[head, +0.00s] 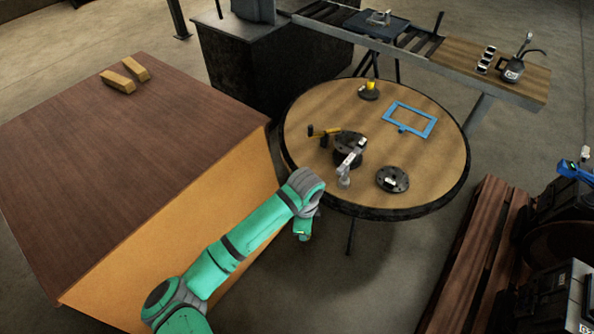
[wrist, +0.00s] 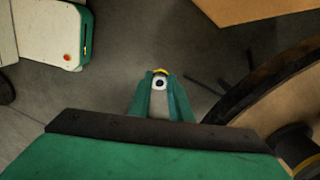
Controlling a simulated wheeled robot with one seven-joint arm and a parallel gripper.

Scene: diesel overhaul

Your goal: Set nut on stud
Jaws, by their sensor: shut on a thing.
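My gripper (wrist: 160,86) is shut on a small ring-shaped piece, taken as the nut (wrist: 160,75), with a pale face, a dark hole and a yellow edge. In the wrist view bare floor lies beneath it. In the head view my gripper (head: 302,233) hangs just off the near left edge of the round table, and the nut is too small to make out. On the table are a dark round fixture (head: 347,157) with yellow and pale parts, and a dark disc (head: 392,180) with small details. I cannot tell which part is the stud.
The round wooden table (head: 440,160) has a dark rim; it also shows at the right of the wrist view (wrist: 285,105). A blue frame (head: 428,132) and a yellow-topped piece (head: 369,88) stand on it. A large brown-topped box (head: 130,150) is at left, pallets (head: 470,250) at right.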

